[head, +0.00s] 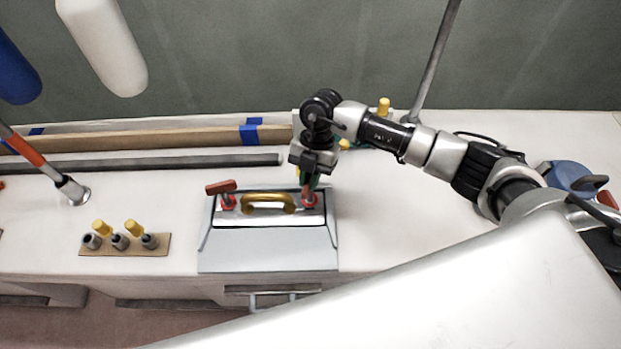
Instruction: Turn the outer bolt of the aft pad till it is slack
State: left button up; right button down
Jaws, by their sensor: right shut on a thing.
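A grey-blue pad (267,256) sits on the white deck, with a gold curved handle (268,204) across its upper part. At its left end a bolt with a reddish-brown grip (221,187) stands in a red ring (228,202). At its right end is a second bolt (309,200) with red at its base. My right gripper (310,178) points down over this right bolt and is shut on its upper part, which it mostly hides. I cannot tell how tight the bolt is. My left gripper is out of view.
A brown board with sockets and yellow-topped pieces (124,244) lies to the left. A dark rail (150,162) and a wooden strip with blue tape (200,138) run behind. A metal post with an orange band (73,190) stands far left. White and blue fenders (103,45) hang above.

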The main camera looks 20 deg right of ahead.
jog(key=shift+s+f+n+g+h+b, duration=0.15)
jog(key=shift+n+h+b, duration=0.1)
jog(key=shift+n, duration=0.4)
jog(key=shift+w+f+n+g+h+b, duration=0.1)
jog(key=shift+n+h+b, duration=0.15)
jog(key=shift+n, duration=0.45)
jog(key=shift+s+f+n+g+h+b, duration=0.1)
jog(key=shift+n+g+h+b, duration=0.15)
jog(key=shift+n, duration=0.4)
jog(key=c, duration=1.2)
grip_release()
jog(key=shift+r, duration=0.1)
jog(key=shift+o, duration=0.2)
jog(key=shift+r, duration=0.1)
jog(key=b+v, duration=0.1)
jog(key=v, duration=0.9)
jog(key=shift+r, duration=0.4)
